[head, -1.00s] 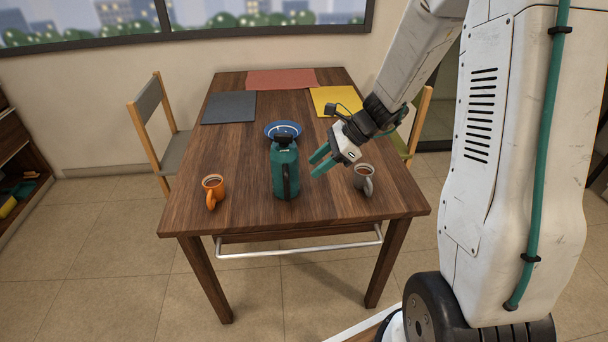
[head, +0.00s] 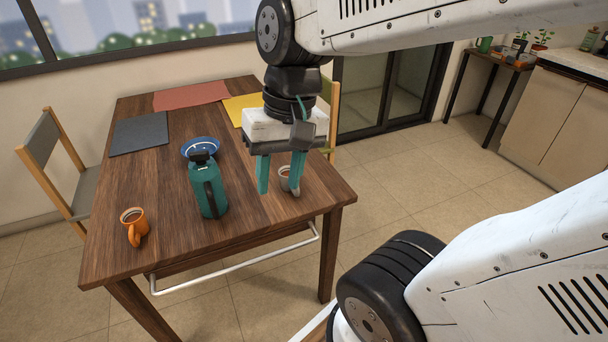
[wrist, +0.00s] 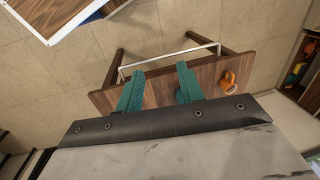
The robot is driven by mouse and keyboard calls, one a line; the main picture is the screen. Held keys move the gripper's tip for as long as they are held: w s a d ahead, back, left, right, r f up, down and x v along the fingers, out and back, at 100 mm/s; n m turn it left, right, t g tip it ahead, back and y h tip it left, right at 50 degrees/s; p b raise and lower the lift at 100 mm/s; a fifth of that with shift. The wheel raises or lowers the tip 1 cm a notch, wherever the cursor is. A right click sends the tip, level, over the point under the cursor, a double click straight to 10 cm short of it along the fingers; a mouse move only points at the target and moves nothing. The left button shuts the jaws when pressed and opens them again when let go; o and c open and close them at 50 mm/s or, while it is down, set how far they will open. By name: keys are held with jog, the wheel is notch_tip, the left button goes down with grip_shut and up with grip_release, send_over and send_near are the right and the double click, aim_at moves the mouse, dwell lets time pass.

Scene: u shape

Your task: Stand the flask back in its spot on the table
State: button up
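The teal flask (head: 207,190) with a dark lid and handle stands upright on the wooden table (head: 175,225), in front of a blue plate. My gripper (head: 279,190) is open and empty, pointing down to the right of the flask in the head view. In the wrist view my open fingers (wrist: 160,78) show against the tabletop (wrist: 205,73). I cannot make out the flask there.
The blue plate (head: 200,141) and dark (head: 139,135), red (head: 190,96) and yellow (head: 238,104) mats lie farther back. Chairs flank the table; a white rail (head: 235,265) runs along its near side.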

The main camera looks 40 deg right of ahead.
jog(key=s+n, duration=0.1)
jog(key=s+d+n+h, duration=0.1)
jog(key=s, duration=0.1)
jog(key=s+r+n+h, duration=0.1)
jog(key=shift+s+d+t, duration=0.15)
jog(key=shift+d+t, duration=0.15)
jog(key=shift+t, duration=0.1)
dwell(1.9)
